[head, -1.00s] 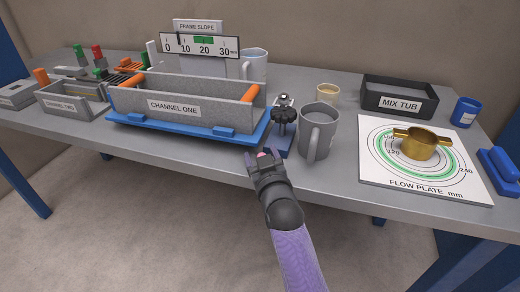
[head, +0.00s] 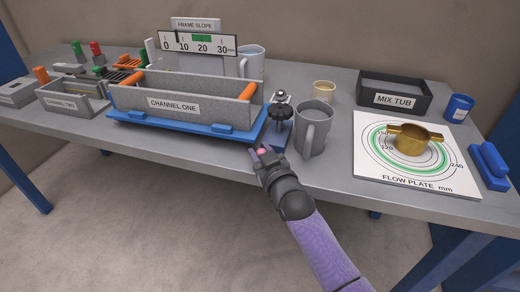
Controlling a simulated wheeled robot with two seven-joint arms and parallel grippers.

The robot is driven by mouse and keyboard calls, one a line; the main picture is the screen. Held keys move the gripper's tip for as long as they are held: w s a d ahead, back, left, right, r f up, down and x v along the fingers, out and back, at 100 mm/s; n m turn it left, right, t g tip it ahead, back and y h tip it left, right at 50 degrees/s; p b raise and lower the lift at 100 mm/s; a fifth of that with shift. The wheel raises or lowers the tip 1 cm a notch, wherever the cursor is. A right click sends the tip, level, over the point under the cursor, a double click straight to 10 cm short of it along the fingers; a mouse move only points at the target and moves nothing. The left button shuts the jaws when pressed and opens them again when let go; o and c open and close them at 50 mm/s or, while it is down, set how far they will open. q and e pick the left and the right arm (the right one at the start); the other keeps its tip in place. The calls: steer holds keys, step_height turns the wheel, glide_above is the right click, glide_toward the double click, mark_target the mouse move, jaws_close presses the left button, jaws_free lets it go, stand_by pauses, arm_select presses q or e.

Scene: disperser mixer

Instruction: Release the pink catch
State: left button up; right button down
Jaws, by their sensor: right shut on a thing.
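The pink catch (head: 262,150) is a small pink piece at the front edge of the bench, mostly hidden by the fingers around it. My right gripper (head: 264,154) comes up from the lower right and is shut on the pink catch. The catch sits close to the right end of the blue base (head: 185,131) under the channel labelled CHANNEL ONE (head: 190,106). My left gripper is not in view.
A black knob (head: 281,111) on a small stand and a grey mug (head: 314,130) stand just behind my right gripper. The flow plate (head: 385,170) with a brass ring (head: 410,140) lies to the right. The black MIX TUB (head: 425,101) stands behind it.

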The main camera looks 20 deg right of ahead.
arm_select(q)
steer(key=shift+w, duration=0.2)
arm_select(e)
steer(key=shift+c, duration=2.2)
jaws_free()
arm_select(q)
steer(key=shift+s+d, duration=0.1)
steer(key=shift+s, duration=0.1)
arm_select(e)
steer(key=shift+o, duration=0.3)
steer(key=shift+s, duration=0.15)
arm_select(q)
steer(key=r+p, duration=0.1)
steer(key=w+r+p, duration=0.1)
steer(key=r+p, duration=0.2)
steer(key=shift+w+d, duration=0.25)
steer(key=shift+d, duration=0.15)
arm_select(e)
steer(key=s+d, duration=0.1)
steer(key=s, duration=0.8)
steer(key=shift+s, duration=0.3)
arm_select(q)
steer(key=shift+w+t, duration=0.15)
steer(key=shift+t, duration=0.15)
